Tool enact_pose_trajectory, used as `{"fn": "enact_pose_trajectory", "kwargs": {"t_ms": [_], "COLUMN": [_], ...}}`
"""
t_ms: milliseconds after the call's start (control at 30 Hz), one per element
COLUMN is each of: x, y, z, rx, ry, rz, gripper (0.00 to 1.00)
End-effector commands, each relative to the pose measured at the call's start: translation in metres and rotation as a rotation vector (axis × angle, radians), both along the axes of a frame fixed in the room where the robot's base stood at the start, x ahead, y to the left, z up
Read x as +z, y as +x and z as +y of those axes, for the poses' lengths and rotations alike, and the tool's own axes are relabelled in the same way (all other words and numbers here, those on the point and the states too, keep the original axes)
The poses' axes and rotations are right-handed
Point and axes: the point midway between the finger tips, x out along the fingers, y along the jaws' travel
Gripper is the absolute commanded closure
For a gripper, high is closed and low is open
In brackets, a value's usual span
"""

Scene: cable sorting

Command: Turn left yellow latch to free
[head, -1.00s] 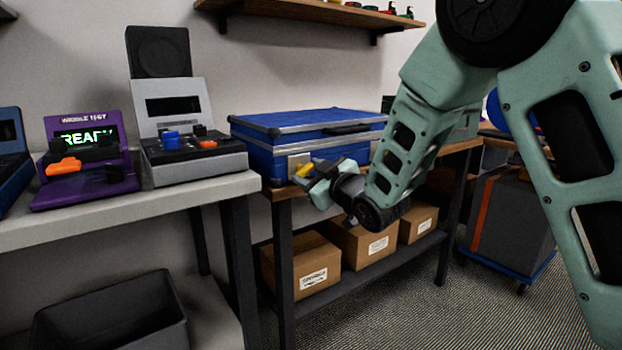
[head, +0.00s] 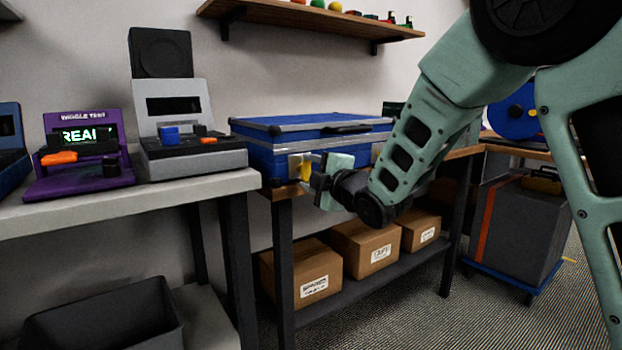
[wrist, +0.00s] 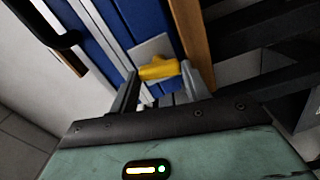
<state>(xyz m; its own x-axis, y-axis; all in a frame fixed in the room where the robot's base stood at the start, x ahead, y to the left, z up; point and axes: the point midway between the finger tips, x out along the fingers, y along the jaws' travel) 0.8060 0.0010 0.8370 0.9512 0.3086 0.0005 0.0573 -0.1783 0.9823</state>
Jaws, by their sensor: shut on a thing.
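The blue case (head: 268,157) lies closed on the wooden-topped bench. Its left yellow latch (head: 306,170) sits on a pale plate on the front face, near the left end. In the wrist view the yellow latch (wrist: 158,68) lies between my two fingertips, in front of its metal plate (wrist: 152,48). My gripper (head: 312,175) is shut on the latch, at the front of the case. In the head view the latch looks upright, and my gripper partly covers the area to its right. My forearm hides the right part of the case front.
The bench's wooden edge (wrist: 192,40) runs close beside the latch. A grey table (head: 120,203) with a purple tester (head: 85,180) and a grey device (head: 190,160) stands at the left. Cardboard boxes (head: 365,245) sit on the shelf below.

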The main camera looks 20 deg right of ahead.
Motion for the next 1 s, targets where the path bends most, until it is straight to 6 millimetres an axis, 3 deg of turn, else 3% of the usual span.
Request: {"fn": "enact_pose_trajectory", "kwargs": {"t_ms": [400,933,967,1000], "x": [-0.0022,-0.0021,-0.0022,-0.0022], "y": [-0.0005,-0.0006,-0.0006,-0.0006], "z": [0.0009,0.0009,0.0009,0.0009], "rx": [0.002,0.003,0.003,0.003], "ry": [-0.173,-0.197,-0.197,-0.197], "rz": [-0.054,-0.06,-0.06,-0.06], "gripper": [0.76,0.76,0.5,0.39]}}
